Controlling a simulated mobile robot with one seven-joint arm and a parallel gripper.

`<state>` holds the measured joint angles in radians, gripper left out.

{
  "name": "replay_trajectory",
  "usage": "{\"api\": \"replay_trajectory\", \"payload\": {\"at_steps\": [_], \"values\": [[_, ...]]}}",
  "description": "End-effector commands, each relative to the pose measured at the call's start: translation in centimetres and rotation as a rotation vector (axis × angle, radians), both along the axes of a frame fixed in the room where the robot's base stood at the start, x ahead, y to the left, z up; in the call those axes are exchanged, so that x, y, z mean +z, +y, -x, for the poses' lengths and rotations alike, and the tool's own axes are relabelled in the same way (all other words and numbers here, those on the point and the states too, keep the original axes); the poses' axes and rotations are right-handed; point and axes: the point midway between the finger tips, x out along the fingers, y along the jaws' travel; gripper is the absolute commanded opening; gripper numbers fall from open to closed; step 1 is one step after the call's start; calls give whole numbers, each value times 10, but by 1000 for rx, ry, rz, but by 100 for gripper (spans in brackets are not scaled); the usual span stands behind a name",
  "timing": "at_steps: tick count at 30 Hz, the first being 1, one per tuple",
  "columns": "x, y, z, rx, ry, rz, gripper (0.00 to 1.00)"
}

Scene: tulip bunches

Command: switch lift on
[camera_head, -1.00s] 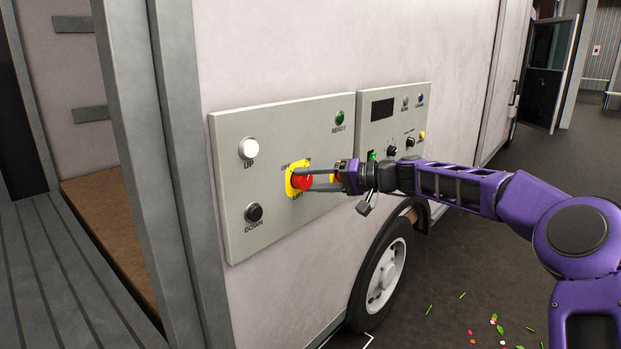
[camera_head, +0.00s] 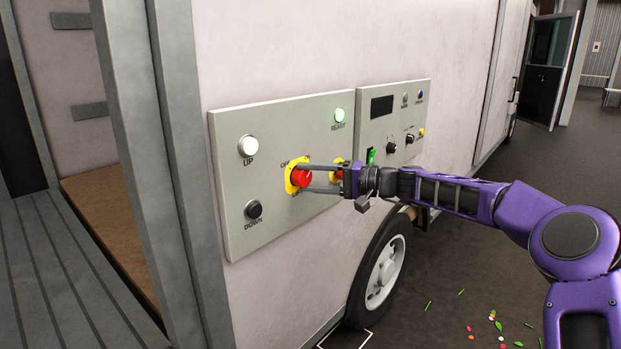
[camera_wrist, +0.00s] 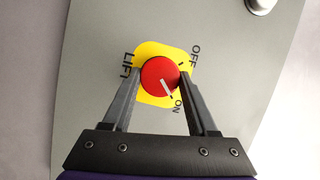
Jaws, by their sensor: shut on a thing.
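The red lift knob (camera_head: 301,177) sits on a yellow plate on the grey control panel (camera_head: 290,118). My gripper (camera_head: 304,178) is shut on the knob, one finger on each side. In the wrist view the knob (camera_wrist: 161,78) lies between the two fingertips (camera_wrist: 162,80), and its white mark points toward ON. The words LIFT, OFF and ON show around the yellow plate (camera_wrist: 150,52). The READY lamp (camera_head: 339,115) glows bright, pale green.
The white UP button (camera_head: 248,147) and black DOWN button (camera_head: 254,211) are left of the knob. A second panel (camera_head: 412,95) with a display and small knobs is to the right. A wheel (camera_head: 382,273) stands below. Petals and leaves (camera_head: 494,325) litter the floor.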

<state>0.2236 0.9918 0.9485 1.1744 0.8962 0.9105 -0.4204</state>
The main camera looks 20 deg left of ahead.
Motion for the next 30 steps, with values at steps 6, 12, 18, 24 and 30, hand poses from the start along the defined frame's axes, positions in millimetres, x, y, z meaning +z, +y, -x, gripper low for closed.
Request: {"api": "replay_trajectory", "payload": {"at_steps": [6,12,18,24,30], "values": [[0,0,-1,-2,2,0,73],[0,0,0,-1,1,0,89],[0,-1,0,-1,0,0,89],[2,-25,-1,-4,1,0,89],[5,-72,-1,-5,1,1,89]]}}
